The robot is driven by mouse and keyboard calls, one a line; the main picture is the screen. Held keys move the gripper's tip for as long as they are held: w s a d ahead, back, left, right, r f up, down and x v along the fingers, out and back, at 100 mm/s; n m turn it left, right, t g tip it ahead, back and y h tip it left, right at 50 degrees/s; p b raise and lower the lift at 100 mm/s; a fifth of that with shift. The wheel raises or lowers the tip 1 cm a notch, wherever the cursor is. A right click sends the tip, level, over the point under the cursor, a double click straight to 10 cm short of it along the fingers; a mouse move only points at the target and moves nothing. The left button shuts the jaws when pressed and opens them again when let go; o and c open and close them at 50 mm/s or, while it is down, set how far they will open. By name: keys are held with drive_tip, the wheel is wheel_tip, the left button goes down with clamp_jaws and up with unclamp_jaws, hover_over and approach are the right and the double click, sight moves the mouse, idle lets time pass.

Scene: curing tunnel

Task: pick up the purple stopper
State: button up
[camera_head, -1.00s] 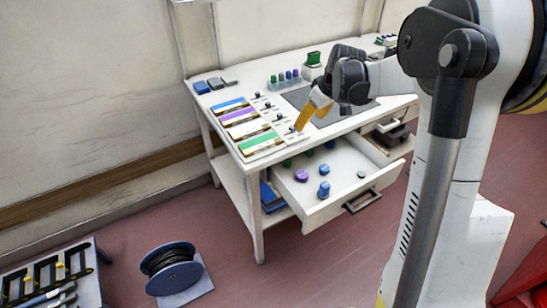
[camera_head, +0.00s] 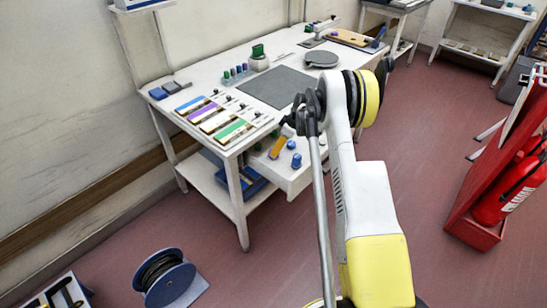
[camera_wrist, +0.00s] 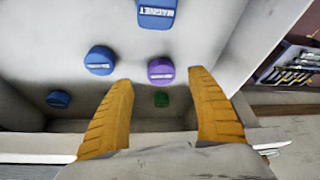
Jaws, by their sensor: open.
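The purple stopper (camera_wrist: 161,70) stands in the open drawer, with a pale label on its side. In the wrist view it shows between my two orange fingertips, slightly beyond them; I cannot tell the exact gap in depth. My gripper (camera_wrist: 160,78) is open and empty, pointing into the drawer (camera_head: 293,184). In the head view my gripper (camera_head: 277,147) is over the drawer, and the purple stopper is not visible there, seemingly hidden behind it.
Blue stoppers (camera_wrist: 100,60) and (camera_wrist: 57,99) stand left, a blue magnet block (camera_wrist: 157,12) is at the top, and a green stopper (camera_wrist: 161,99) is close to the purple one. Drawer walls and the table top (camera_head: 215,75) bound the space.

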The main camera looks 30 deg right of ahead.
drive_tip(key=b+x, duration=0.2)
drive_tip(key=x, duration=0.3)
drive_tip(key=shift+a+f, duration=0.1)
drive_tip(key=shift+a, duration=0.05)
drive_tip(key=c, duration=1.3)
drive_tip(key=shift+o, duration=0.2)
